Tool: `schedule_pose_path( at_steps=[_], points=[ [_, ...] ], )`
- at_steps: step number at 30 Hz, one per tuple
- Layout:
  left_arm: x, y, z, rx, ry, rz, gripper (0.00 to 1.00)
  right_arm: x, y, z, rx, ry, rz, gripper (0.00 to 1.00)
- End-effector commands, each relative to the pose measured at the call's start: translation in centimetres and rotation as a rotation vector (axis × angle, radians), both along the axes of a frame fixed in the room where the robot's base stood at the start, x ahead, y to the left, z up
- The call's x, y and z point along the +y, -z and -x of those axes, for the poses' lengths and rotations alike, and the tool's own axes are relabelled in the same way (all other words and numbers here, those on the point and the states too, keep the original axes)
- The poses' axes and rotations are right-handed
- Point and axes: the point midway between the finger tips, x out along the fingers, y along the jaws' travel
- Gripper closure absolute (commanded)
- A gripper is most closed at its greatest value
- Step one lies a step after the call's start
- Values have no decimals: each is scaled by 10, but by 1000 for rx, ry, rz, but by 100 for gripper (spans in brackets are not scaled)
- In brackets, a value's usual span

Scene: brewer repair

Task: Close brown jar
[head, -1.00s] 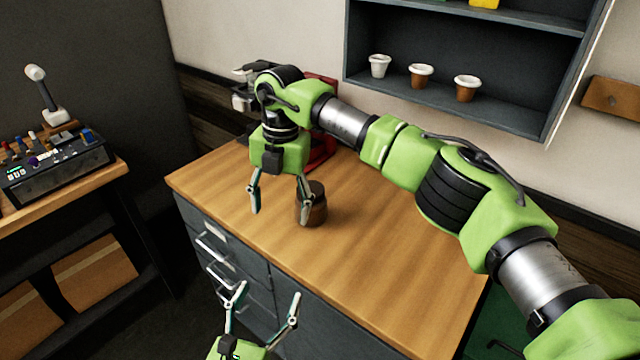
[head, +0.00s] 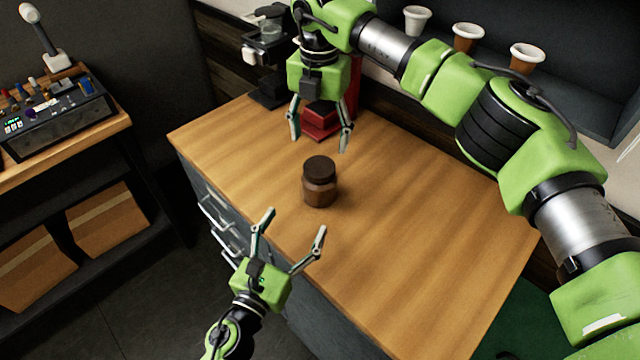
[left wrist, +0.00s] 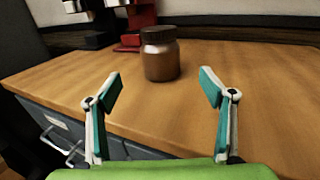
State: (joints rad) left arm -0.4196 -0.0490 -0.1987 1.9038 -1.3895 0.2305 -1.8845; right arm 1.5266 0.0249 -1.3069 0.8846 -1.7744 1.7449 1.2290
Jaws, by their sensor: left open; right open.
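The brown jar (head: 320,190) stands upright on the wooden counter, with a dark brown lid (head: 319,165) sitting on its top. I cannot tell how tightly the lid sits. My left gripper (head: 291,228) is open and empty, below and to the left of the jar near the counter's front edge. In the left wrist view, the jar (left wrist: 160,60) stands beyond and between the open fingertips (left wrist: 158,88), apart from them. My right gripper (head: 319,140) is open and empty, above and behind the jar, not touching it.
The wooden counter (head: 430,220) is clear around the jar. A red object (head: 318,122) and a black and silver machine (head: 268,45) stand at the back. Several cups, such as a white one (head: 417,20), sit on the shelf. A workbench (head: 100,130) with a control box stands left.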

Motion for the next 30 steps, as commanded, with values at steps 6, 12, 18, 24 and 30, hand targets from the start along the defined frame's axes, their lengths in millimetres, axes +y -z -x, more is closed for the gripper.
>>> schedule_pose_path(
  at_steps=[6,12,18,24,30],
  points=[
    [-10,-1,-24,-4,1,-3,25,0,0,0,1,0,0,36],
    [-25,-1,-61,-4,1,-1,25,0,0,0,1,0,-1,36],
    [-39,-1,-96,-3,-1,1,25,0,0,0,1,0,-1,36],
    [-49,0,-119,-1,-1,0,25,0,0,0,0,0,-1,36],
    [-52,0,-126,0,0,-1,25,0,0,0,0,0,-1,36]
  ],
)
